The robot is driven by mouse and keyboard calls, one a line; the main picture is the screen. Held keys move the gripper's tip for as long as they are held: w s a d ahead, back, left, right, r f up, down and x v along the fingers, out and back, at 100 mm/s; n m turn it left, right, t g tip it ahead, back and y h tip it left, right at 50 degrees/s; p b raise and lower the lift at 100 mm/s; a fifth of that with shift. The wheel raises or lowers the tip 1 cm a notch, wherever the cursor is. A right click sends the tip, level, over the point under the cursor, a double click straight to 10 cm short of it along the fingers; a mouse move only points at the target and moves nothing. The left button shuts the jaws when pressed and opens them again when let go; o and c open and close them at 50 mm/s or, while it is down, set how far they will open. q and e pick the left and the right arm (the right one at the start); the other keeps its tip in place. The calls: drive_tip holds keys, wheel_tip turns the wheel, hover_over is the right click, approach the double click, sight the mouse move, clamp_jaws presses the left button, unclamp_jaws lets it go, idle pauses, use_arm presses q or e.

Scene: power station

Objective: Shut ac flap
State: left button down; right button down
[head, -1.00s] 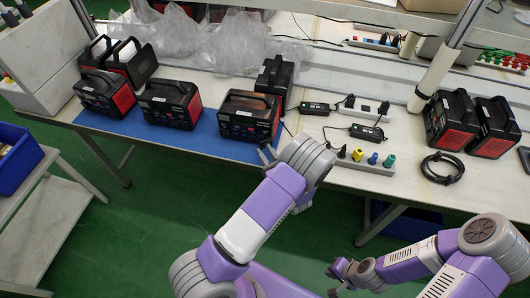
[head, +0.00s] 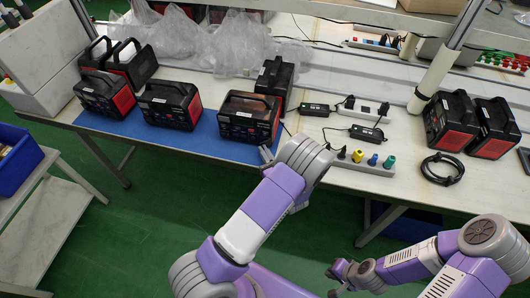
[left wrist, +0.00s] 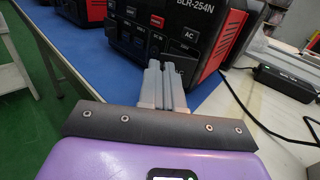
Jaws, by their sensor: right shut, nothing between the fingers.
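A black power station with red sides (head: 249,117) stands on the blue mat (head: 190,140) in the head view. Its front, labelled BLR-254N, fills the top of the left wrist view (left wrist: 200,15). The AC flap area (left wrist: 185,47) is under the AC label; I cannot tell clearly whether the flap is open. My left gripper (left wrist: 162,70) has its fingers together, with nothing seen between them, just in front of the lower front. In the head view the left gripper (head: 268,156) is mostly behind my wrist. My right gripper (head: 334,279) is shut and empty, low and away from the table.
Several other power stations stand on the bench, including one to the left (head: 169,104) and a pair at the right (head: 452,121). Adapters (head: 352,133), a power strip (head: 368,163) with coloured plugs and a coiled cable (head: 442,168) lie right of the mat. Plastic bags (head: 235,45) lie behind.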

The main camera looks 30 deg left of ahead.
sight(260, 139)
use_arm(q)
drive_tip(key=a+m+t+h+p, duration=0.1)
drive_tip(key=m+t+h, duration=0.1)
drive_tip(key=a+m+t+h+p, duration=0.1)
drive_tip(key=m+t+h, duration=0.1)
drive_tip(key=m+t+h+p, duration=0.1)
drive_tip(key=a+m+t+h+p, duration=0.1)
drive_tip(key=h, duration=0.1)
drive_tip(key=shift+w, duration=0.2)
drive_tip(key=shift+w+a+m+t+h+p, duration=0.15)
drive_tip(key=shift+a+m+t+h+p, duration=0.1)
drive_tip(key=shift+m+h+p, duration=0.45)
drive_tip(key=shift+w+a+m+t+h+p, duration=0.15)
drive_tip(key=shift+m+t+h+p, duration=0.2)
drive_tip(key=shift+h, duration=0.65)
drive_tip(key=c, duration=1.3)
unclamp_jaws()
